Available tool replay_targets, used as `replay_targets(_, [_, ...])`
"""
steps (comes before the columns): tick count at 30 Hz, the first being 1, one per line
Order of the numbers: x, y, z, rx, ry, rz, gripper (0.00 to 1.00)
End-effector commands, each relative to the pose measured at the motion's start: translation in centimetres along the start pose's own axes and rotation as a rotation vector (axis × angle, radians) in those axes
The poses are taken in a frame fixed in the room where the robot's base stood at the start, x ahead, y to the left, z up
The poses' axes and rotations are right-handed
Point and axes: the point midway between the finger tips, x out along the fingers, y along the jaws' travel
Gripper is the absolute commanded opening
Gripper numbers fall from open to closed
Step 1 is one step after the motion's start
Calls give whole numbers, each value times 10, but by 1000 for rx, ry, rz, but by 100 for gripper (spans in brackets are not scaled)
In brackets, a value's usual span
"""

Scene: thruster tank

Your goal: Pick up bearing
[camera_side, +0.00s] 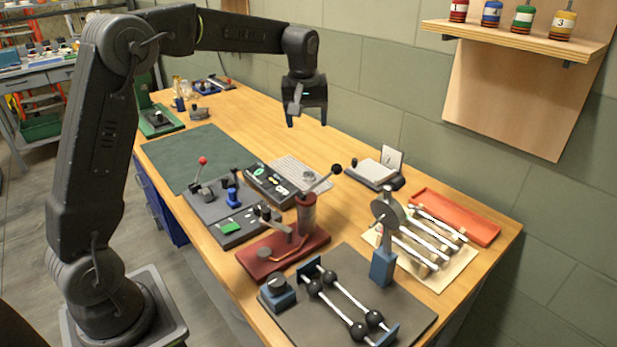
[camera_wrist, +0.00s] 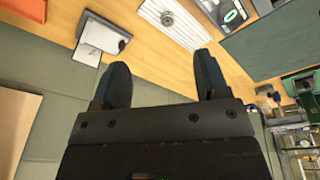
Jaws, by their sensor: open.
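My gripper (camera_side: 307,118) is open and empty, high above the back half of the wooden bench. Its two dark fingers stand apart in the wrist view (camera_wrist: 161,72), with nothing between them. A small round grey part (camera_side: 308,178), which looks like the bearing, sits at the right end of a pale ribbed plate (camera_side: 288,168). It also shows in the wrist view as a small round part (camera_wrist: 167,18) on the ribbed plate (camera_wrist: 185,32), beyond the fingertips. I cannot make out its details. The gripper is well above it and apart from it.
A red-based lever stand (camera_side: 282,252) with a black-knobbed arm rises near the ribbed plate. Switch panels (camera_side: 268,184), a grey box with a raised card (camera_side: 375,172), a rod rack and an orange tray (camera_side: 455,217) surround it. A wall shelf (camera_side: 520,38) holds weights.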

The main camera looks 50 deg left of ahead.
Motion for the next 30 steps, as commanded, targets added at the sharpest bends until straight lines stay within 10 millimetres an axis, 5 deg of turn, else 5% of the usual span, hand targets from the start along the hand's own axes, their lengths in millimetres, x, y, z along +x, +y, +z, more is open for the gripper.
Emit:
replay_targets(3, [42, 4, -35, -119, -29, -45, 68])
replay_targets(10, [88, 3, -68, -258, -51, -89, 68])
replay_targets(30, [179, -5, -66, -276, -54, -97, 68])
